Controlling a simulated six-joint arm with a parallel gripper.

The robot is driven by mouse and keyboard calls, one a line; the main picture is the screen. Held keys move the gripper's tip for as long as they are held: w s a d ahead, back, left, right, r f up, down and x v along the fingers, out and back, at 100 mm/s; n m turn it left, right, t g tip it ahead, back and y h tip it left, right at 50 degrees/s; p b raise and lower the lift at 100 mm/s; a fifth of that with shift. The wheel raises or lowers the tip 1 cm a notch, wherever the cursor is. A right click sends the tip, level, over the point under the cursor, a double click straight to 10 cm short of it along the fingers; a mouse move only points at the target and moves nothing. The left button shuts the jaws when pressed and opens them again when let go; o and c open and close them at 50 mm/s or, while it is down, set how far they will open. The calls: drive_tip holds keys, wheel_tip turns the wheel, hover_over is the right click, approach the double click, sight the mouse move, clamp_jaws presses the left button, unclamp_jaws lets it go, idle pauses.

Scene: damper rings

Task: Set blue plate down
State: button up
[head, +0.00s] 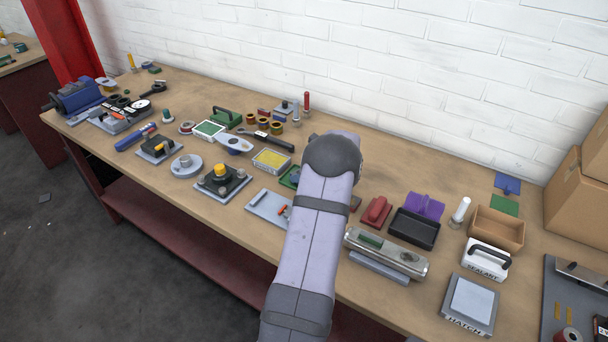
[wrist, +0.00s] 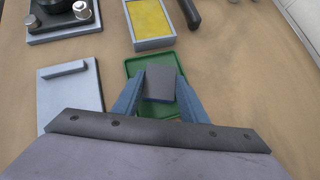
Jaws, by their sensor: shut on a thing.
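My gripper (wrist: 162,72) shows in the wrist view with its two bluish fingers shut on a dark slate-grey block-like piece (wrist: 161,88). The picture does not show clearly whether this is part of the blue plate. The held piece is over a green tray-like thing (wrist: 140,67); I cannot tell whether they touch. In the head view my arm hides the gripper and the held piece. A green edge (head: 288,178) shows just left of the arm. A flat blue square (head: 507,181) lies at the back right of the bench, behind a green square (head: 505,206).
A yellow-filled tray (wrist: 151,21) stands just beyond the green tray, and a grey plate (wrist: 69,96) lies to its left. Bare bench shows right of the green tray.

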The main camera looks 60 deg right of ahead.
drive_tip(key=o, duration=1.5)
drive_tip(key=shift+f, duration=0.1)
drive_tip(key=shift+s, duration=0.2)
drive_tip(key=shift+s+r, duration=0.15)
drive_tip(key=shift+r, duration=0.15)
drive_tip(key=b+v, duration=0.1)
drive_tip(key=v, duration=0.5)
drive_tip(key=shift+s+a+r, duration=0.1)
drive_tip(key=shift+a+r, duration=0.1)
drive_tip(key=shift+r, duration=0.05)
clamp_jaws()
